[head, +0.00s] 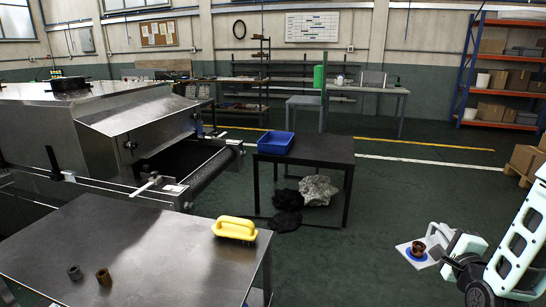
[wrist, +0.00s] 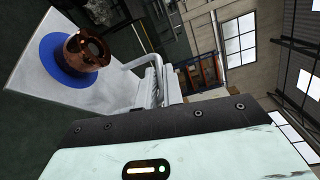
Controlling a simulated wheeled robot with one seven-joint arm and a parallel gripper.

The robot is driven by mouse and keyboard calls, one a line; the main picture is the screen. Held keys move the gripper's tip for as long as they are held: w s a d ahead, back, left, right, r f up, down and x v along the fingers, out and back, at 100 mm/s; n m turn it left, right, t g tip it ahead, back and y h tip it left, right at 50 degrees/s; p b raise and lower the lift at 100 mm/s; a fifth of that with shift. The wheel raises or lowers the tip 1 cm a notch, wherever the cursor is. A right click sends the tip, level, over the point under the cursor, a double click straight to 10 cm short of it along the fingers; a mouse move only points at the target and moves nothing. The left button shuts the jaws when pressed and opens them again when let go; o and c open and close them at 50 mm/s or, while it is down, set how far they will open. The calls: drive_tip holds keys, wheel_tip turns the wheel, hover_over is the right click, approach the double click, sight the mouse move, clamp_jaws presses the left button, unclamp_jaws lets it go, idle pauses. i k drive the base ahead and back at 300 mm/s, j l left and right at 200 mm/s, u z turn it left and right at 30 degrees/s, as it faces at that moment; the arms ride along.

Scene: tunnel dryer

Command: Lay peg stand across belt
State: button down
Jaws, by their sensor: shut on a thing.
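The peg stand, a flat pale plate (head: 403,247) with a blue disc and a copper-brown ring-like piece on it, is at the lower right of the head view. It also shows in the wrist view (wrist: 28,82), its plate tilted in that picture. My gripper (head: 437,240) is shut on the stand at its right side, off the floor; the grip itself is partly hidden. The dark belt (head: 205,172) comes out of the steel tunnel dryer (head: 130,130) at left, between side rails. The stand is well to the right of the belt, apart from it.
A steel table (head: 130,245) in front holds a yellow handled block (head: 235,228) and two small bushings (head: 103,277). A dark table (head: 320,150) with a blue bin (head: 275,143) stands right of the belt; dark and grey heaps lie beneath. Open green floor lies between it and my arm.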

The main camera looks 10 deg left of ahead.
sight(189, 159)
drive_tip(key=i+z, duration=0.25)
drive_tip(key=i, duration=1.85)
drive_tip(key=i+l, duration=0.15)
drive_tip(key=i, duration=1.15)
drive_tip(key=i+u, duration=0.1)
drive_tip(key=i, duration=1.2)
drive_tip(key=i+u, duration=0.1)
drive_tip(key=u, duration=1.2)
drive_tip(key=j+u, duration=0.1)
drive_tip(key=u, duration=2.6)
drive_tip(key=i, duration=0.9)
